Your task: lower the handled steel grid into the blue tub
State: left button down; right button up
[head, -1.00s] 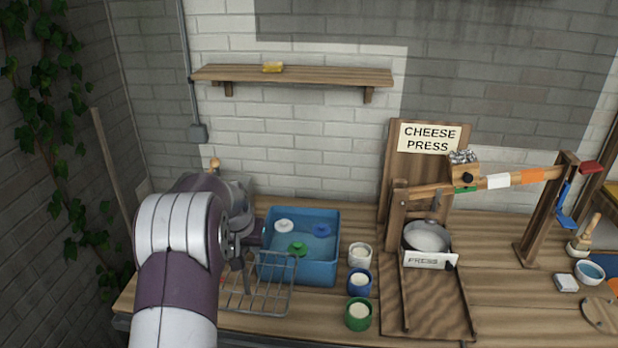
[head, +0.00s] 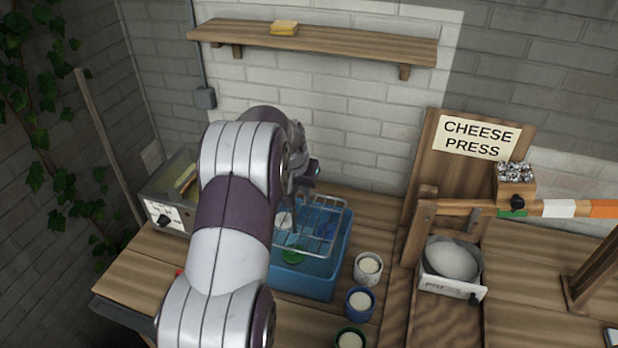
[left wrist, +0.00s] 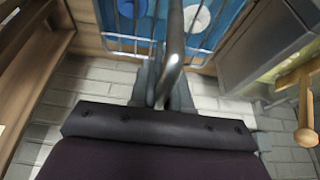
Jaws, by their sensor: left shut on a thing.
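The steel grid (head: 334,211) hangs over the blue tub (head: 308,283), covering much of its opening in the head view. My left gripper (head: 302,188) is shut on the grid's upright handle (left wrist: 174,45). In the left wrist view the grid's wires (left wrist: 118,25) show above blue water with discs in it. A green disc (head: 293,251) and a blue disc (head: 327,231) show in the tub through the wires. I cannot tell how high the grid is above the water. My right gripper is not in view.
Several cups stand right of the tub, including a white one (head: 368,267) and a blue one (head: 359,302). The cheese press (head: 452,262) is further right. A metal box with a knob (head: 165,213) stands at left behind my arm. A wall shelf (head: 330,45) is above.

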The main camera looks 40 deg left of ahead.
aim_at(300, 219)
pick_arm(q)
jog(key=shift+s+f+b, duration=0.25)
jog(key=shift+f+b, duration=0.6)
jog(key=shift+f, duration=0.05)
notch_tip(300, 219, down, 3)
jog(key=shift+w+r+b, duration=0.15)
jog(key=shift+b, duration=0.75)
jog(key=shift+f, duration=0.3)
jog(key=shift+f+b, duration=2.55)
jog(key=shift+f, duration=0.75)
jog(key=c, duration=1)
grip_release()
